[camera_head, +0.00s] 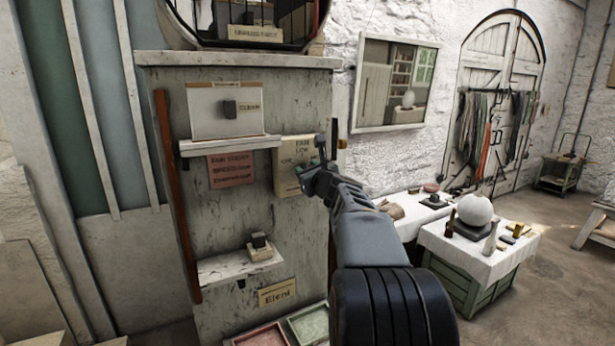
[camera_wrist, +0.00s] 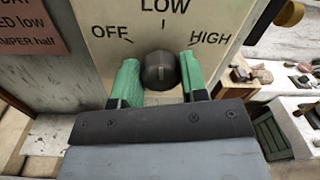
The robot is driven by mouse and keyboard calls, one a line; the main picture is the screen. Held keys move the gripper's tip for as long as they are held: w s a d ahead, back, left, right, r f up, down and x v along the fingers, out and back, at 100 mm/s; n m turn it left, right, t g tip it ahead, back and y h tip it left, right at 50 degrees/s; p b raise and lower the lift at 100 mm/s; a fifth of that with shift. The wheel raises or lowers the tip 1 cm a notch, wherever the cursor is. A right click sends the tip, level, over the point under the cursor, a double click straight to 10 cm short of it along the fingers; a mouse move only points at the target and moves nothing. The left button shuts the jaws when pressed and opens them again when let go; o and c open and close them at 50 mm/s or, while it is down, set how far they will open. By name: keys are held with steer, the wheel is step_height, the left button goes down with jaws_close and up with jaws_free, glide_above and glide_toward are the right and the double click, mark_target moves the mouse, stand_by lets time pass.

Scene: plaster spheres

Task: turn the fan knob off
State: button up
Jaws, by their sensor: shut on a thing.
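The fan knob (camera_wrist: 159,72) is a dark round knob on a cream panel (camera_wrist: 110,22) marked OFF at left, LOW at top and HIGH at right. A short mark shows just above the knob, under LOW; I cannot tell clearly which way the knob points. My gripper (camera_wrist: 158,60) has its green fingers on either side of the knob and is shut on it. In the head view the panel (camera_head: 287,184) is on the front of a grey cabinet, and my gripper (camera_head: 321,168) reaches its right side, hiding the knob.
A lower shelf (camera_head: 223,269) holds a small dark block. Tables with a white sphere (camera_head: 475,210) stand at right. Open floor lies beyond them.

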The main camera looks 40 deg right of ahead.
steer(key=shift+f+n+b, duration=0.15)
steer(key=shift+n+b, duration=5.25)
steer(key=shift+b, duration=0.1)
steer(key=o, duration=0.9)
steer(key=shift+s, duration=0.1)
steer(key=s+b, duration=0.1)
steer(key=s, duration=0.3)
steer(key=s+a+b, duration=0.1)
steer(key=s+b, duration=0.1)
steer(key=s, duration=0.3)
steer(key=s+a+b, duration=0.1)
steer(key=s, duration=0.3)
steer(key=shift+s+a+f, duration=0.1)
steer(key=shift+s+f, duration=0.1)
steer(key=shift+s, duration=0.05)
